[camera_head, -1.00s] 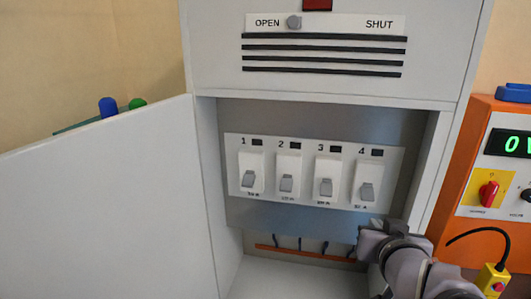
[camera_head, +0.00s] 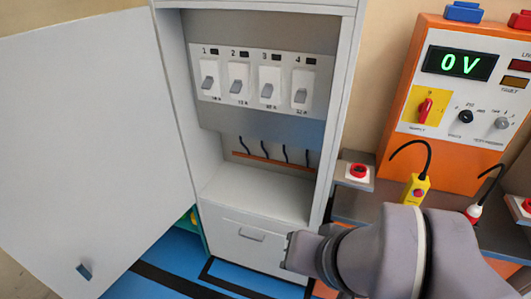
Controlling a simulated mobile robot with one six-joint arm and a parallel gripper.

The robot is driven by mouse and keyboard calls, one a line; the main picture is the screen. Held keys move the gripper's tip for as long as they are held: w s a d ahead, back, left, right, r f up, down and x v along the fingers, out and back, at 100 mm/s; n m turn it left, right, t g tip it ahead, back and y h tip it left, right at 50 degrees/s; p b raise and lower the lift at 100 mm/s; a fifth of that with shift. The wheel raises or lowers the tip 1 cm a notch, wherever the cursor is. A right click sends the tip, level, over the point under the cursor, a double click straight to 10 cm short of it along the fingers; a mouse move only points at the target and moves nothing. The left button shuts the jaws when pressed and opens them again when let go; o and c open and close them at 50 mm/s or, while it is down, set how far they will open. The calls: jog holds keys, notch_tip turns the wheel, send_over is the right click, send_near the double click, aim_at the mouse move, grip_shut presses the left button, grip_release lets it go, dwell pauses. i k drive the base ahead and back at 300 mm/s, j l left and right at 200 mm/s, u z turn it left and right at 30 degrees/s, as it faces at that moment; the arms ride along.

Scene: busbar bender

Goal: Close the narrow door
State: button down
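The door (camera_head: 95,140) is a light grey panel hinged on the left side of the grey cabinet (camera_head: 345,100). It stands wide open to the left, with a small dark blue-grey handle (camera_head: 84,271) near its lower edge. Inside the cabinet is a panel with several numbered switches (camera_head: 256,80). My arm reaches in from the lower right, and its end (camera_head: 298,250) is in front of the cabinet's lower drawer, well apart from the door. The fingers cannot be made out, so I cannot tell whether my gripper is open or shut.
An orange unit (camera_head: 408,105) reading 0 V stands right of the cabinet. A red button box (camera_head: 357,171) and a yellow probe (camera_head: 416,189) are on the grey bench beside my arm. A drawer (camera_head: 250,237) is below the switches. Blue floor (camera_head: 175,265) with black lines shows between door and cabinet.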

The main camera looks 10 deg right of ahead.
aim_at(94, 171)
jog(key=k+l, duration=0.1)
jog(key=i+j, duration=0.1)
jog(key=j, duration=0.8)
jog(key=i+j+z, duration=0.15)
jog(key=j, duration=1.6)
jog(key=i+z, duration=0.05)
